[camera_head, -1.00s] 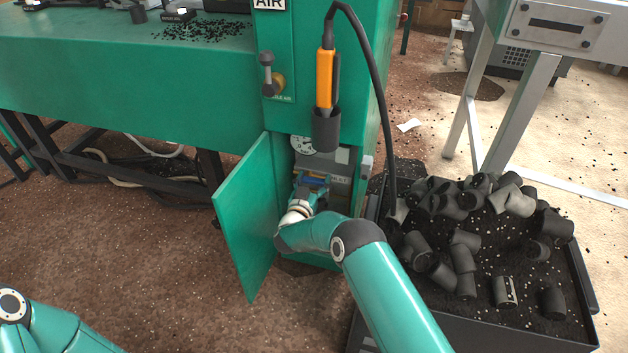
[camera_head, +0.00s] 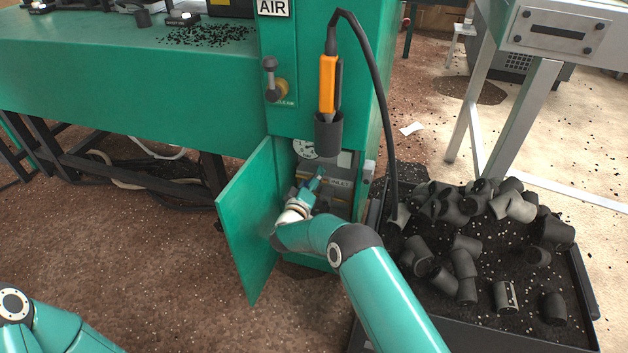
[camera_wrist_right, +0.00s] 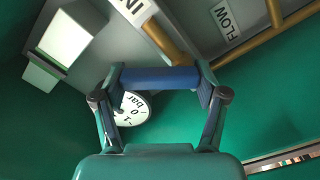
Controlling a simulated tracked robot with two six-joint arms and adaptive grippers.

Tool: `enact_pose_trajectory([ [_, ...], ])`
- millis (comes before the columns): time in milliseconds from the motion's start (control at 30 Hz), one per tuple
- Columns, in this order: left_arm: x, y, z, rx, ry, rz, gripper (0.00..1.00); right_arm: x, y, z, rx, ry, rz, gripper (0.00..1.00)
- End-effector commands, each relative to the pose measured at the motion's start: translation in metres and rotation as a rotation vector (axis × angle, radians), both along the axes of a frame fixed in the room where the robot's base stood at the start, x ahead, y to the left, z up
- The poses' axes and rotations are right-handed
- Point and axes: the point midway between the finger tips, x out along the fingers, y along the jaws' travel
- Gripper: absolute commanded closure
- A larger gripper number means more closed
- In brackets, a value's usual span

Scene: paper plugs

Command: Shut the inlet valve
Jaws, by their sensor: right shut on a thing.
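The inlet valve's blue handle (camera_wrist_right: 160,77) shows in the right wrist view as a bar across the space between my right gripper's (camera_wrist_right: 160,92) fingers. The gripper is shut on it. A brass pipe (camera_wrist_right: 168,42) runs beside a partly cut-off label reading "IN" (camera_wrist_right: 130,8) and meets the handle area. In the head view my right gripper (camera_head: 311,187) reaches into the open cabinet under the green machine. It largely hides the handle there. My left arm shows only at the lower left, and its gripper is out of view.
The green cabinet door (camera_head: 250,225) stands open left of my right arm. A pressure gauge (camera_wrist_right: 132,108) and a FLOW label (camera_wrist_right: 227,18) are close by. An orange tool (camera_head: 327,83) hangs above in a black holder. A tray (camera_head: 582,290) of black plugs stands right.

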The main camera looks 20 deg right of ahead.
Motion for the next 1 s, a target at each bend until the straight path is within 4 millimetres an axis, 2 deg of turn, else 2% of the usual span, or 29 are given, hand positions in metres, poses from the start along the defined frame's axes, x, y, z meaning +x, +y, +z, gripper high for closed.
enact_pose_trajectory([
  [500, 0.0, 0.0, -0.001, 0.0, 0.0, 0.0, 0.6, 0.007, 0.014, 0.001, -0.382, 0.259, 0.012, 0.63],
  [1000, 0.0, 0.0, -0.002, 0.0, 0.0, 0.0, 0.6, 0.01, 0.019, -0.001, -0.547, 0.37, 0.015, 0.63],
])
